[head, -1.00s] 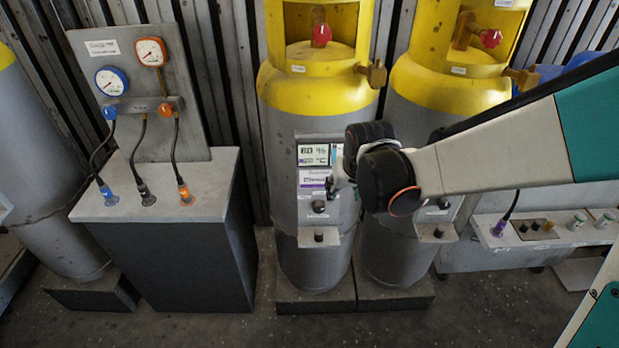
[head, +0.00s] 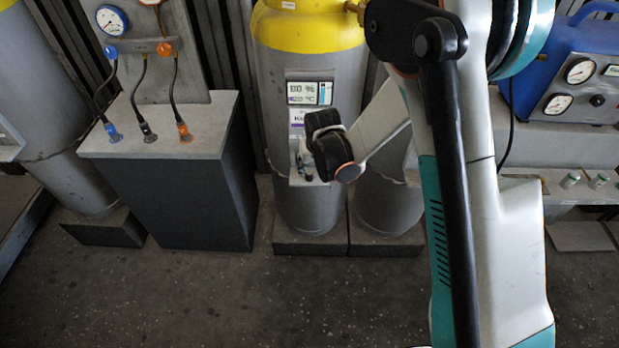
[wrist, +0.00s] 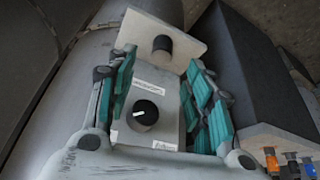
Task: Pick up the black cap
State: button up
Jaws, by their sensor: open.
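The black cap (wrist: 162,45) stands on a pale ledge (wrist: 175,27) on the front of the left gas cylinder (head: 312,130). In the wrist view it lies near the fingertips, between their lines. My gripper (wrist: 162,60) is open, with teal pads on both sides and nothing between them. A black knob (wrist: 145,113) with a white mark sits on a grey panel, nearer the palm. In the head view my gripper (head: 303,163) is in front of the left cylinder, below its display.
A second cylinder (head: 385,210) stands close on the right, partly behind my arm. A dark cabinet (head: 180,195) with gauges and hoses is at the left. A blue machine (head: 575,65) is at the right. Floor in front is clear.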

aim_at(309, 172)
jog(key=shift+b+x, duration=1.45)
jog(key=shift+x, duration=1.95)
jog(key=shift+w+a+r, duration=0.1)
jog(key=shift+r, duration=0.05)
jog(key=shift+c, duration=0.6)
jog(key=c, duration=0.8)
